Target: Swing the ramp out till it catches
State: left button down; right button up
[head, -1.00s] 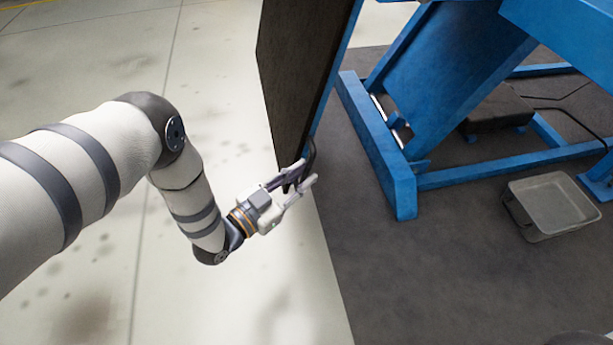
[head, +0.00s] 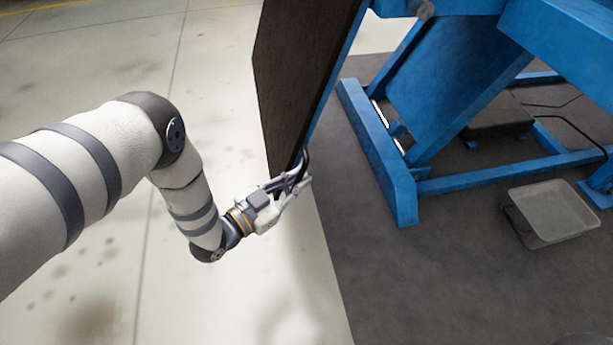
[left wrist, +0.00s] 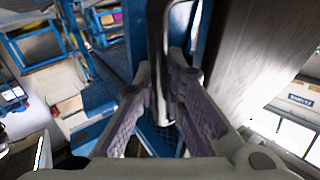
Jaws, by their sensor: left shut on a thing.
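The ramp (head: 300,75) is a dark brown panel with a blue edge, standing steeply at top centre in the head view. A black bar handle (head: 305,158) is at its lower end. My left gripper (head: 302,182) is shut around this handle, its fingers partly hiding it. In the left wrist view the handle (left wrist: 157,50) runs between the two fingers of the gripper (left wrist: 168,90), with the ramp's face (left wrist: 245,60) close on the right. Whether a catch is engaged cannot be seen. My right gripper is out of view.
The blue lift frame (head: 405,185) stands right of the ramp on a dark mat (head: 400,290). A grey tray (head: 540,235) lies on the mat at right, and a dark box (head: 495,115) sits beneath the lift. Pale floor (head: 200,80) left of the ramp is clear.

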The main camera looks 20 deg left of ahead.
pick_arm(q)
jog(key=s+a+r+m+g+y+p, duration=0.1)
jog(key=s+a+r+g+p, duration=0.1)
jog(key=s+a+r+p, duration=0.3)
jog(key=s+a+r+m+g+y+p, duration=0.1)
jog(key=s+a+r+g+y+p, duration=0.1)
jog(key=s+a+r+p, duration=0.4)
jog(key=a+r+p, duration=0.2)
jog(key=a+p, duration=0.3)
jog(key=p, duration=0.3)
jog(key=shift+m+g+y, duration=0.3)
jog(key=shift+m+g, duration=0.1)
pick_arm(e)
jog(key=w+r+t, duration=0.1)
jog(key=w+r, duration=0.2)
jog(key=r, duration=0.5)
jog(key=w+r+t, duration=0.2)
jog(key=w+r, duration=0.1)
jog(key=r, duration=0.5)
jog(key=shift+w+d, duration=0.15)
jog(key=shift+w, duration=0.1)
pick_arm(q)
jog(key=c, duration=1.9)
grip_release()
jog(key=shift+r, duration=0.1)
jog(key=shift+w, duration=0.1)
jog(key=v, duration=1.2)
jog(key=shift+o, duration=0.4)
